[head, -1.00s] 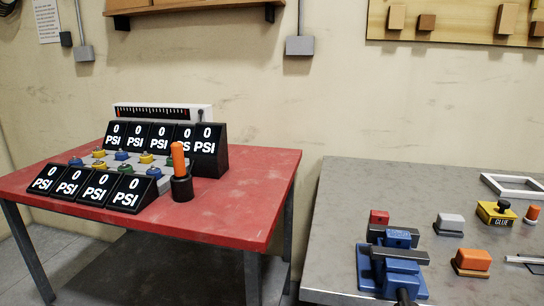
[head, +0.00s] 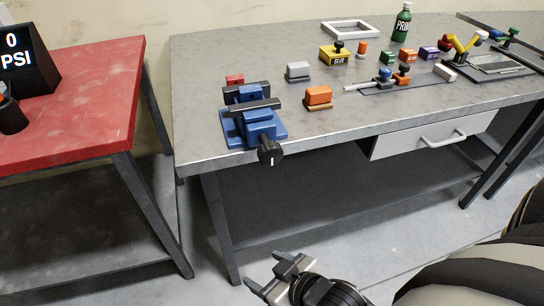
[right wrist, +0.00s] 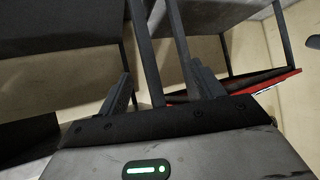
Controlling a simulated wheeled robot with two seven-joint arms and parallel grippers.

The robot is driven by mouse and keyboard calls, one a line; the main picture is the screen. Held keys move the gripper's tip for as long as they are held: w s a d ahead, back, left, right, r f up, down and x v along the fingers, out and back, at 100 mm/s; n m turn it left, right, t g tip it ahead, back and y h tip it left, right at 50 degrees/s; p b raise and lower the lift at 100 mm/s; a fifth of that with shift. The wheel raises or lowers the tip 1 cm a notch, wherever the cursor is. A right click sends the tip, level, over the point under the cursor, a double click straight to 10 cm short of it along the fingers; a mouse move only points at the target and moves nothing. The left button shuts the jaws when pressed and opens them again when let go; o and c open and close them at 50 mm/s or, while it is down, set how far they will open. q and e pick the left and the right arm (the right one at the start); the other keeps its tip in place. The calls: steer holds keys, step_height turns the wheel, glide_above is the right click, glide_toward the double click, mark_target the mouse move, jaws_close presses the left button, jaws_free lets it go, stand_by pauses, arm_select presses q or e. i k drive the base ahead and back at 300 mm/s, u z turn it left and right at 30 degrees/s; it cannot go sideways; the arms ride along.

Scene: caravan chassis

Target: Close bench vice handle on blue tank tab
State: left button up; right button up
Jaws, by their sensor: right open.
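The blue bench vice (head: 256,130) is fixed near the left front corner of the grey workbench in the head view. Its black round handle (head: 270,152) sticks out over the front edge. A small blue piece (head: 247,93), perhaps the tank tab, shows between the dark jaws; I cannot tell whether both jaws touch it. My right gripper (head: 268,272) is low in front of the bench, well below the handle and apart from it. In the right wrist view its two fingers (right wrist: 165,78) are spread with nothing held. My left gripper is not in view.
The grey bench (head: 200,75) also bears an orange block (head: 318,97), a grey block (head: 298,71), a yellow glue box (head: 333,54) and a green bottle (head: 402,24). A drawer (head: 430,138) is under it. The red table (head: 95,100) stands left, across a gap.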

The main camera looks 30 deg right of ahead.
mark_target(270, 153)
steer(key=z, duration=1.3)
steer(key=k, duration=0.9)
steer(key=u, duration=1.3)
